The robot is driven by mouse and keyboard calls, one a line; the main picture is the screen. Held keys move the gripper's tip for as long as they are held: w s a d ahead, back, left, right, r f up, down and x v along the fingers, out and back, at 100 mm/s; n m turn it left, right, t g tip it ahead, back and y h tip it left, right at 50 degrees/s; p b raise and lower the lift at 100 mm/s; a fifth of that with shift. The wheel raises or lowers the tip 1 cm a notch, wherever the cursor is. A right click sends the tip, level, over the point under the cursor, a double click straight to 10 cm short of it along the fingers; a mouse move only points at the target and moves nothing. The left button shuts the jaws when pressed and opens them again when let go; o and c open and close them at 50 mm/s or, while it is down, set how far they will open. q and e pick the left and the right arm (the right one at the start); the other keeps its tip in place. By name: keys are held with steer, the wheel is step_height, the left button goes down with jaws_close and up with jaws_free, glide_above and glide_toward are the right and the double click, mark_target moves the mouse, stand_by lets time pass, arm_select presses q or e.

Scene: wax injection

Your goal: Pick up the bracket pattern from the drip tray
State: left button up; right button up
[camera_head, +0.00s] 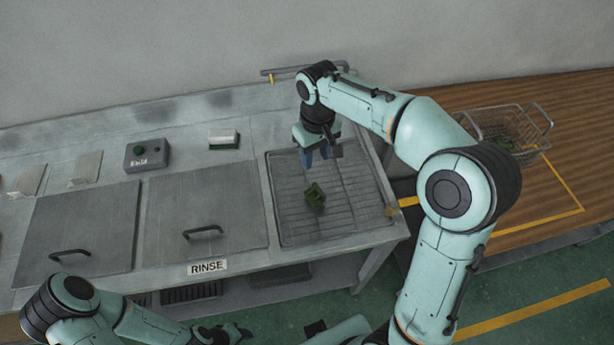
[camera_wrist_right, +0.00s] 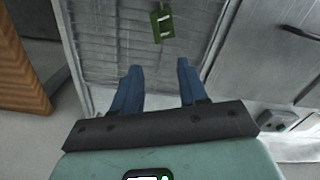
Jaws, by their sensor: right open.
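The green bracket pattern (camera_head: 314,196) lies on the ribbed grey drip tray (camera_head: 350,218), near the middle of its front half. It also shows at the top of the right wrist view (camera_wrist_right: 162,23). My right gripper (camera_head: 317,160) is above the back part of the tray, fingers pointing down, open and empty. In the right wrist view its two blue fingers (camera_wrist_right: 160,66) are apart, and the bracket lies beyond their tips without touching them. My left gripper (camera_head: 222,333) is low at the bottom edge, in front of the bench; its jaws are too unclear to read.
Two lidded tanks with handles (camera_head: 205,215) stand left of the tray, with a RINSE label (camera_head: 207,267) on the front. A wire basket (camera_head: 508,130) stands on the wooden table at right.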

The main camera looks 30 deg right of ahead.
glide_above(317, 186)
steer(key=f, duration=0.7)
steer(key=shift+s+a+b, duration=0.3)
steer(key=shift+s+b, duration=0.05)
steer(key=shift+b, duration=0.05)
steer(key=shift+w+d+f, duration=0.15)
steer(key=shift+f, duration=1.35)
steer(key=shift+w+d+f, duration=0.1)
steer(key=shift+w+f, duration=0.05)
steer(key=shift+f, duration=1.35)
jaws_close()
